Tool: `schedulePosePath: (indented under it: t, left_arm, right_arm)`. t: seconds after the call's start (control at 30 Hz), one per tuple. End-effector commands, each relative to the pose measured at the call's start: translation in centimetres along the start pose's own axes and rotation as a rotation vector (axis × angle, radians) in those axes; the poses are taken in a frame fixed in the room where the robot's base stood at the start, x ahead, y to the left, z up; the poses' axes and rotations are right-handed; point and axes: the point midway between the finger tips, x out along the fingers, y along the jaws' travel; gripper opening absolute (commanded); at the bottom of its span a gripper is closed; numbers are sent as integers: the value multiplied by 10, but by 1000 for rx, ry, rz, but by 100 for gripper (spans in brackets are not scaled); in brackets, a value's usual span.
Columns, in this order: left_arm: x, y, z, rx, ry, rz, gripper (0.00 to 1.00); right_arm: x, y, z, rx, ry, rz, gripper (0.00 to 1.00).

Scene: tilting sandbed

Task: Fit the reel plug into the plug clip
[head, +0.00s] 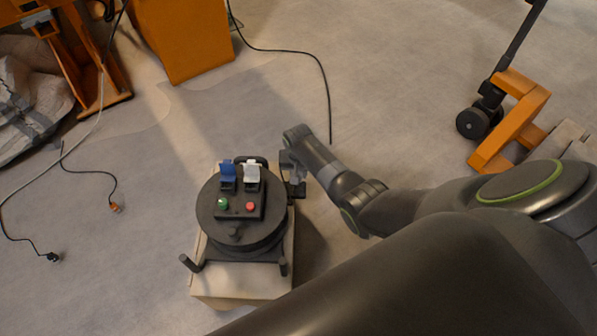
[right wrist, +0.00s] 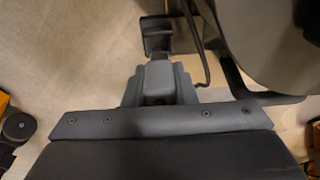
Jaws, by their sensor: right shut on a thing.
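The black cable reel (head: 232,240) stands on a pale box (head: 240,280), with a blue and a white socket lid, a green button and a red button on top. My right gripper (head: 291,168) is at the reel's right side. In the right wrist view, my right gripper (right wrist: 158,88) is shut on a grey block-like piece, which looks like the reel plug (right wrist: 158,73). A dark bracket, probably the plug clip (right wrist: 157,36), is right beyond the plug's far end. I cannot tell whether the plug sits inside it. My left gripper is not in view.
A dark cable (right wrist: 207,60) hangs beside the gripper, close to the reel's side. Loose cables with plug ends (head: 115,207) lie on the floor at left. Orange machinery (head: 185,40) stands at the back, and an orange wheeled frame (head: 515,120) at right.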

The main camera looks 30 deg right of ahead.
Motion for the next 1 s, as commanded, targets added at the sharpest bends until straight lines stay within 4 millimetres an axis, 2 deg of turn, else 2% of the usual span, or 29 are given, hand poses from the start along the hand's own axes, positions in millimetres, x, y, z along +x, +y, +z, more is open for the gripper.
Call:
schedulePosePath:
  t: [0.37,0.8,1.0]
  left_arm:
    - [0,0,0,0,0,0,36]
    - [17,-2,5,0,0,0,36]
    - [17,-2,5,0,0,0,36]
  right_arm:
    - [0,0,0,0,0,0,0]
    - [23,0,3,0,1,-1,0]
    - [24,0,3,0,1,-1,0]
